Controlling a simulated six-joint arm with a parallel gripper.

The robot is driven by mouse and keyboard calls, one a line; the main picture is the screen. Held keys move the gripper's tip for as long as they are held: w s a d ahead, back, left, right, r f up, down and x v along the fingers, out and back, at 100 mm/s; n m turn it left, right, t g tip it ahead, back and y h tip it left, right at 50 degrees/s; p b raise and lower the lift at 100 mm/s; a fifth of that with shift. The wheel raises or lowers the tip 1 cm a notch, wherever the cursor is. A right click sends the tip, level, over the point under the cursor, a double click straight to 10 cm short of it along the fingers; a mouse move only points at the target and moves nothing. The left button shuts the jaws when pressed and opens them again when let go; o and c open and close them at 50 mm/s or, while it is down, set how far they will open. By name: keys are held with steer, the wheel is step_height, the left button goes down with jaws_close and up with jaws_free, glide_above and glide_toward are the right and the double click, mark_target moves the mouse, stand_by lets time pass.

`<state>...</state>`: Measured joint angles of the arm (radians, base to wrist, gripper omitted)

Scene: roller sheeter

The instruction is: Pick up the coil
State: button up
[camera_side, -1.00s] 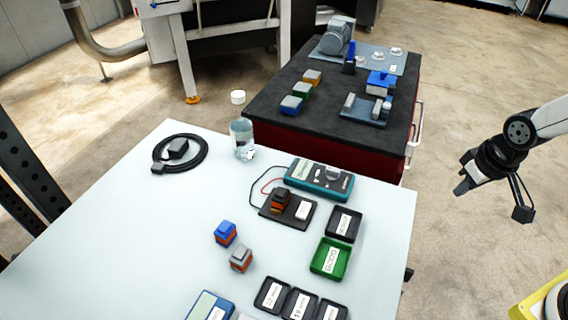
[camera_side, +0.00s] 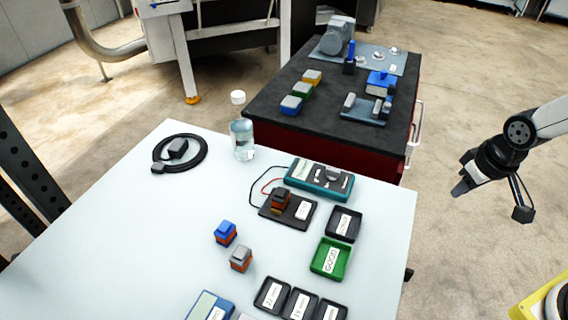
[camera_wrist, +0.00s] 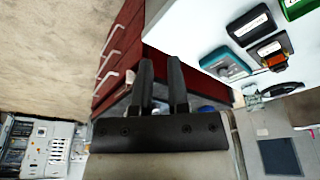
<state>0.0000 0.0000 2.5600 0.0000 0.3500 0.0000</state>
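Several small blocks with copper-orange bodies, which look like coils, are on the white table. A blue-topped coil (camera_side: 225,232) and a grey-topped coil (camera_side: 241,258) stand upright at the middle front. A dark-topped coil (camera_side: 281,199) sits on a black test plate (camera_side: 268,212) wired to a teal meter (camera_side: 318,181). In the wrist view the dark-topped coil (camera_wrist: 271,54) shows at the upper right, beside the teal meter (camera_wrist: 226,66). My gripper (camera_side: 462,188) is in the air right of the table, apart from all coils. In the wrist view my gripper (camera_wrist: 161,64) has its fingers apart with nothing between them.
A green tray (camera_side: 330,258) and black trays (camera_side: 344,224) lie near the table's right edge, with several more in front. A water bottle (camera_side: 242,138) and a coiled black cable (camera_side: 180,153) are at the back. A dark-topped red cabinet (camera_side: 340,138) stands behind. The table's left part is clear.

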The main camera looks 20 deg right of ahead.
steer(key=o, duration=1)
steer(key=shift+c, duration=0.2)
steer(key=n+y, duration=0.3)
steer(key=n, duration=0.6)
glide_above(282, 191)
steer(key=s+d, duration=0.2)
step_height(282, 191, down, 5)
steer(key=shift+w+a+f+t, duration=0.15)
steer(key=shift+w+a+f, duration=0.05)
steer(key=shift+f, duration=0.4)
steer(key=shift+w+a+f+t, duration=0.15)
steer(key=shift+a+f, duration=0.05)
steer(key=shift+f, duration=0.4)
steer(key=shift+f, duration=0.1)
steer(key=shift+x, duration=2.45)
steer(key=shift+a, duration=0.1)
